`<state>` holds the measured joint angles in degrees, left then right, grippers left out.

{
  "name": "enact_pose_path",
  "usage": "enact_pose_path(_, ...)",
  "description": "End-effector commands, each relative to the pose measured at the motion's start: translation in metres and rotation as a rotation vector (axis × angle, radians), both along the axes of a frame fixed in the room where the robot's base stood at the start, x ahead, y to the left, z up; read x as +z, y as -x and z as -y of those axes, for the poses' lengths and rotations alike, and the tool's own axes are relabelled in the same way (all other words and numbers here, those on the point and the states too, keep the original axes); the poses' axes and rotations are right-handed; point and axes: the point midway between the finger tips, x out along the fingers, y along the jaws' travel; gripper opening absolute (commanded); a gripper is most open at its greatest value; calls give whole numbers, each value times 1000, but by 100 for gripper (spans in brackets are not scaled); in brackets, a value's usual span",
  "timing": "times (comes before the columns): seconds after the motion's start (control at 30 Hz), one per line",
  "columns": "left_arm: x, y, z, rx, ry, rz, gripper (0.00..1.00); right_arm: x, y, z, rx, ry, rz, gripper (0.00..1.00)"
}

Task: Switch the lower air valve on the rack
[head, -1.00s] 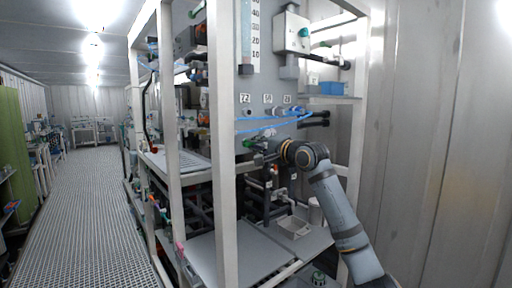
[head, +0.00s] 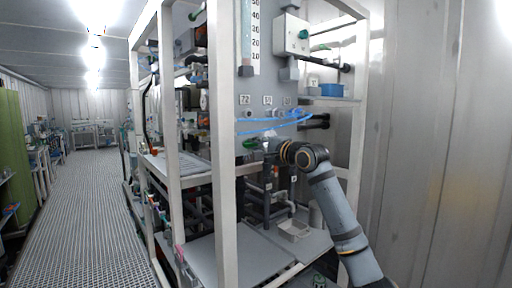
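The white-framed rack carries a grey panel (head: 275,88) with blue air tubes (head: 262,131) looping across it below small number tags. A small green valve handle (head: 252,143) shows low on the panel, just below the tubes. My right gripper (head: 268,146) is up at the panel, beside the green handle on its right. It is small and partly hidden by its own wrist, so I cannot tell whether its fingers touch the handle or are closed. A grey valve box with a green knob (head: 304,34) sits higher on the panel. My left gripper is not in view.
A rack post (head: 222,150) stands upright just left of the gripper. Dark pipes and a white tray (head: 294,230) lie below. A blue box (head: 332,90) sits on a shelf at right. The grated aisle (head: 85,210) at left is clear.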

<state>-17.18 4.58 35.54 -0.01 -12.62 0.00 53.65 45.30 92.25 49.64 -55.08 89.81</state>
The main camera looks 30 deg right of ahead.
Motion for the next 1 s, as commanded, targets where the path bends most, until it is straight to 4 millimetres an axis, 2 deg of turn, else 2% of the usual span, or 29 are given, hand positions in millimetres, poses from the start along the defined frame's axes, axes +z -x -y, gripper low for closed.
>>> enact_pose_path(0.03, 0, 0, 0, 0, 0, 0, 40, 1, 0, 0, 0, 0, 1, 24)
enact_pose_path(0.1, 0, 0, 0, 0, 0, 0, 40, 0, 0, 0, 0, 1, 0, 34)
enact_pose_path(0.13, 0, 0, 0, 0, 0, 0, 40, 0, 0, 0, 0, 1, 0, 35)
enact_pose_path(0.47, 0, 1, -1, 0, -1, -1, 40, -1, 3, 1, -1, 3, -2, 35)
enact_pose_path(0.57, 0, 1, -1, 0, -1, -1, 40, -1, 13, 3, -5, 7, -3, 35)
enact_pose_path(0.8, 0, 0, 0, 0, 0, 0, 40, -2, 51, 4, -4, 14, -6, 35)
enact_pose_path(1.0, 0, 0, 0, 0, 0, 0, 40, -2, 67, 11, -12, 7, -2, 35)
